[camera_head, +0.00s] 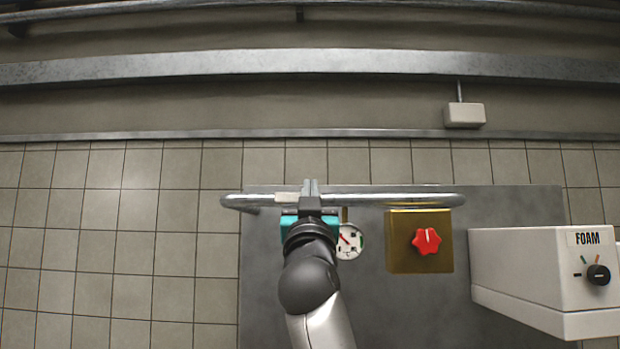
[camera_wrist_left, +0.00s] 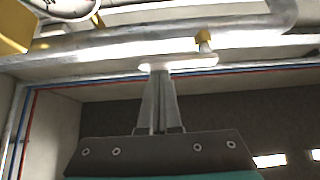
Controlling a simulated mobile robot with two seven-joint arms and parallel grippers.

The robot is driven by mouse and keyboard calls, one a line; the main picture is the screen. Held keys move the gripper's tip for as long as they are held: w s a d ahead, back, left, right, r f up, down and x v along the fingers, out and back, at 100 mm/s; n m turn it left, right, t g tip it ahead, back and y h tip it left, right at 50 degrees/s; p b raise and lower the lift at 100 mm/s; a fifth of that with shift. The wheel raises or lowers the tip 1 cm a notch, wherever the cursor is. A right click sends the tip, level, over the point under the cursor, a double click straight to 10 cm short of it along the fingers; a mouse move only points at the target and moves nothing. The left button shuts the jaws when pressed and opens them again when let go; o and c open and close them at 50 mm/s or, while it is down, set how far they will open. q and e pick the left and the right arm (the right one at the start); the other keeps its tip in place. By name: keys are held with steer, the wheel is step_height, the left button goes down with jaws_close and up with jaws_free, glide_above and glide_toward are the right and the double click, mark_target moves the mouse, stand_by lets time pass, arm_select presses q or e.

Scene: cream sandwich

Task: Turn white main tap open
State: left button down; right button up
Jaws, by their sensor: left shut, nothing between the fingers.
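The white tap handle (camera_head: 288,197) lies along the metal pipe (camera_head: 400,199), with its left end showing just left of my left gripper (camera_head: 310,187). The gripper hides the rest of it in the head view. In the left wrist view the white handle (camera_wrist_left: 180,62) runs sideways, with a small brass part (camera_wrist_left: 205,37) above its right end. My left gripper's fingers are shut with nothing between them, and their tips (camera_wrist_left: 155,74) are right at the handle's left part. I cannot tell whether they touch it. My right gripper is not in view.
A round gauge (camera_head: 350,242) sits just right of my left wrist. A brass plate (camera_head: 398,262) with a red knob (camera_head: 426,242) is farther right. A white FOAM box (camera_head: 520,262) with a black dial (camera_head: 598,275) stands at the right. Tiled wall (camera_head: 120,240) at the left is bare.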

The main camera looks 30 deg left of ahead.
arm_select(q)
steer(key=shift+f+m+h, duration=0.3)
steer(key=shift+m, duration=0.4)
steer(key=shift+f+m+t+h+b, duration=0.2)
steer(key=shift+m+t+h+b, duration=0.15)
steer(key=shift+m+h, duration=0.4)
steer(key=s+a+f+m+h, duration=0.2)
steer(key=f+m+h, duration=0.3)
steer(key=m+h, duration=0.4)
steer(key=shift+a+f+m+t, duration=0.15)
steer(key=shift+a+m+t, duration=0.3)
steer(key=shift+a+m, duration=0.55)
steer(key=shift+s, duration=0.1)
stand_by(0.4)
